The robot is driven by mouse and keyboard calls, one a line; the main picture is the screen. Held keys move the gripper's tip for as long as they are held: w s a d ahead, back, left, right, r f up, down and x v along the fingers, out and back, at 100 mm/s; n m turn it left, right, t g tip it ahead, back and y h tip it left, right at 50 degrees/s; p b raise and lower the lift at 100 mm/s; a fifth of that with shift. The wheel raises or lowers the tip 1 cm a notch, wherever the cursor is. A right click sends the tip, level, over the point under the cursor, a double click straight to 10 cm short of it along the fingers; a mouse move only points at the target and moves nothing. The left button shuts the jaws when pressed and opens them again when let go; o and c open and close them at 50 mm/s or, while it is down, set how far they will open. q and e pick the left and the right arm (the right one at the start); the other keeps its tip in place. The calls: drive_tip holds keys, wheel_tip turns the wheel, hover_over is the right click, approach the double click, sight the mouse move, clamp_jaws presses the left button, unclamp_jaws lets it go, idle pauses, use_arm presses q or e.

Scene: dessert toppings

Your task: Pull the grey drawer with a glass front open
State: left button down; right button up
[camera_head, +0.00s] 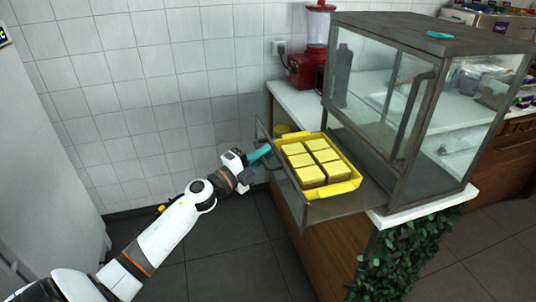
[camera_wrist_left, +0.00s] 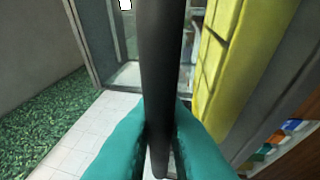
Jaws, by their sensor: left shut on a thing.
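The grey drawer (camera_head: 345,208) sticks out to the left from the bottom of the grey glass cabinet (camera_head: 398,188). It holds a yellow tray (camera_head: 344,188) with several yellow square blocks (camera_head: 311,174). My left gripper (camera_head: 264,152), with teal fingers, is at the drawer's front. In the left wrist view its fingers (camera_wrist_left: 160,140) are shut around the dark handle bar (camera_wrist_left: 162,60), which runs up the picture between them. The yellow tray (camera_wrist_left: 222,60) shows right of the bar there. My right gripper is not in view.
The cabinet stands on a white counter (camera_head: 296,98) with wooden sides. A red blender (camera_head: 310,66) stands behind at the wall. Green leaves (camera_head: 405,255) hang at the counter's near corner. Dark floor (camera_head: 235,255) is clear beneath the drawer's front and my left arm.

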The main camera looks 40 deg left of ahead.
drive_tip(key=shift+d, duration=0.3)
use_arm(q)
drive_tip(key=c, duration=1.7)
unclamp_jaws()
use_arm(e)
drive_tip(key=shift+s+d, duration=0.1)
